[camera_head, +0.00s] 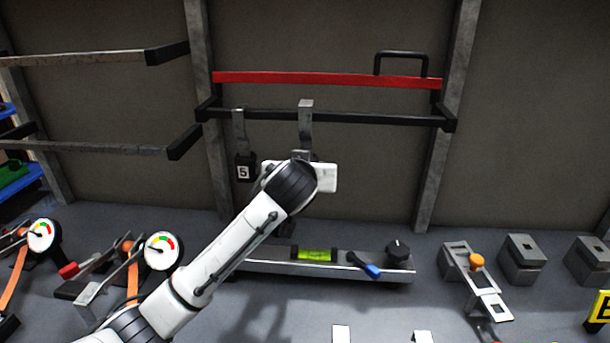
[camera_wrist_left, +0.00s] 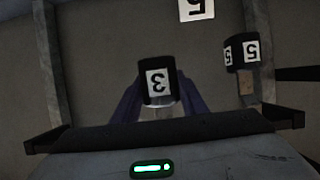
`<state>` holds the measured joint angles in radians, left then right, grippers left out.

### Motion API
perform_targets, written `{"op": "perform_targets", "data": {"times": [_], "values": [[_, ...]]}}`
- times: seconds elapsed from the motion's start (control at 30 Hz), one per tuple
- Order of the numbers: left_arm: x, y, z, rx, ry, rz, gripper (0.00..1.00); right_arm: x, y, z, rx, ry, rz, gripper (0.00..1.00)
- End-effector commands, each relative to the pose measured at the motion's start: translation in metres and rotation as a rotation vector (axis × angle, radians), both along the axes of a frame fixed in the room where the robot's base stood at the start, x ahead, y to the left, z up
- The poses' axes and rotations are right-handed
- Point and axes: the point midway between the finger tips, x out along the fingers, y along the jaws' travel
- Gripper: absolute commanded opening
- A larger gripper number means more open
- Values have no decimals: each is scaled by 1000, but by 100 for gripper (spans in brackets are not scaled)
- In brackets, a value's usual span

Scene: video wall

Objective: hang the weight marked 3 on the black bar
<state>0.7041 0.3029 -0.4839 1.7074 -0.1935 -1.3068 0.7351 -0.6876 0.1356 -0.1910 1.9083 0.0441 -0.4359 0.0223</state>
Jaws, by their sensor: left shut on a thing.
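The weight marked 3 (camera_wrist_left: 158,82) is black with a white label, which reads upside down in the left wrist view. My left gripper (camera_wrist_left: 157,108) is shut on it. In the head view my left gripper (camera_head: 300,180) is in front of the wall, below the black bar (camera_head: 370,118), and hides most of the weight. A flat grey hook (camera_head: 306,118) rises above the gripper, its top slightly above the bar in the picture. I cannot tell whether the hook touches or rests on the bar. My right gripper is not in view.
A weight marked 5 (camera_head: 243,168) hangs left of my gripper; it also shows in the wrist view (camera_wrist_left: 241,54). A red bar (camera_head: 330,78) with a black handle runs above the black bar. Below are a level (camera_head: 315,254) and two gauges (camera_head: 162,250). The black bar's right part is free.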

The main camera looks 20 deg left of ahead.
Motion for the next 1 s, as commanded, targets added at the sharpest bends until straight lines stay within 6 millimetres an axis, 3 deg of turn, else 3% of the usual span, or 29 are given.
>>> {"op": "perform_targets", "data": {"times": [0.7, 1.0], "values": [[48, 14, 6, 1, -13, 0, 0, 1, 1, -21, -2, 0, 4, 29], [49, 14, -12, 0, -11, -2, 0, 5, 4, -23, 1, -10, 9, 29]]}}
